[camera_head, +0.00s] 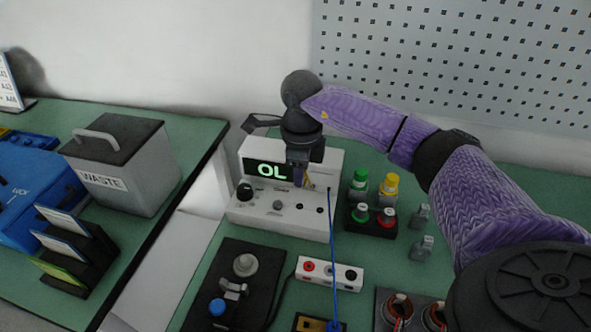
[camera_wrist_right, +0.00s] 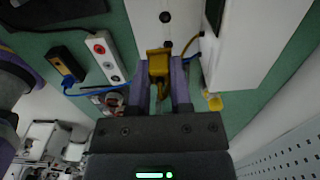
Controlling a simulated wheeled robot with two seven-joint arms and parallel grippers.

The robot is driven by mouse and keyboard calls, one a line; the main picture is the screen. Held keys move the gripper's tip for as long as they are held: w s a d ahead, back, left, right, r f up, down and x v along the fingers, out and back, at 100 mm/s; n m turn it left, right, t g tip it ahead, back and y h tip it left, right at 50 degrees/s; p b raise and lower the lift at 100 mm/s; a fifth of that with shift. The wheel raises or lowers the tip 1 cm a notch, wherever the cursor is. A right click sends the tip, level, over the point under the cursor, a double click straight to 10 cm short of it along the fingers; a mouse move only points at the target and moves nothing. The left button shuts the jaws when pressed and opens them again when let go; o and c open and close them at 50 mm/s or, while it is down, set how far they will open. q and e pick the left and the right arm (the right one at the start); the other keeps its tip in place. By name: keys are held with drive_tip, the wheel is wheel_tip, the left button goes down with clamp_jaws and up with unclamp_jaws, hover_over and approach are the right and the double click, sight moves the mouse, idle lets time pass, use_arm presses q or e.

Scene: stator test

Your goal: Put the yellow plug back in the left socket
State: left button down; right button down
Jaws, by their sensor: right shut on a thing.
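My right gripper (camera_head: 303,180) is in front of the white meter (camera_head: 285,222), whose display reads OL. Its fingers (camera_wrist_right: 160,92) are shut on the yellow plug (camera_wrist_right: 158,64). The plug is close to the meter's front panel, which has dark round sockets (camera_wrist_right: 165,42). I cannot tell whether the plug's tip touches the panel or sits in a socket. My left gripper is not in view.
A blue cable (camera_head: 332,250) hangs from the meter's right side down to the front. A white strip (camera_head: 330,273) with red and black sockets lies before the meter. Green- and yellow-capped bottles (camera_head: 389,188) stand right of it. A black fixture (camera_head: 235,285) is front left.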

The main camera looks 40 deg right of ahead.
drive_tip(key=shift+w+d, duration=0.25)
drive_tip(key=shift+w, duration=0.05)
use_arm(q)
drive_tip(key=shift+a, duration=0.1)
